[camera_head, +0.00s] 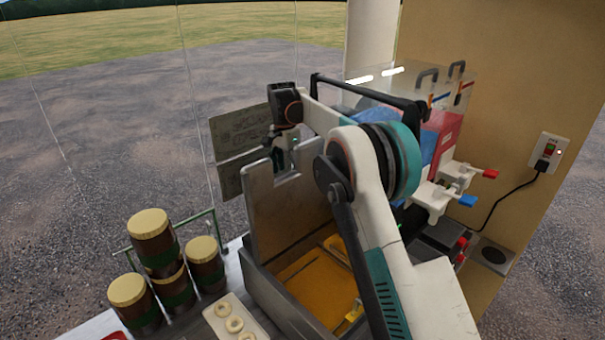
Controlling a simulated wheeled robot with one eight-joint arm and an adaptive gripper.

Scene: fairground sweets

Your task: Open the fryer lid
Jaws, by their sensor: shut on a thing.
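The fryer (262,287) is a dark grey open box with yellow-orange oil (305,285) showing inside. Its grey lid (280,212) stands raised and nearly upright along the far left side of the fryer. My gripper (281,150) is at the top edge of the lid, shut on it. The exact grip is small and partly hidden by the wrist. My arm crosses in front of the right part of the fryer and hides it.
Several brown jars with tan lids (152,224) stand left of the fryer. A pale tray with ring-shaped dough (235,325) lies in front. A slush machine (445,125) with taps stands behind my arm. A wall socket (546,152) is at the right.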

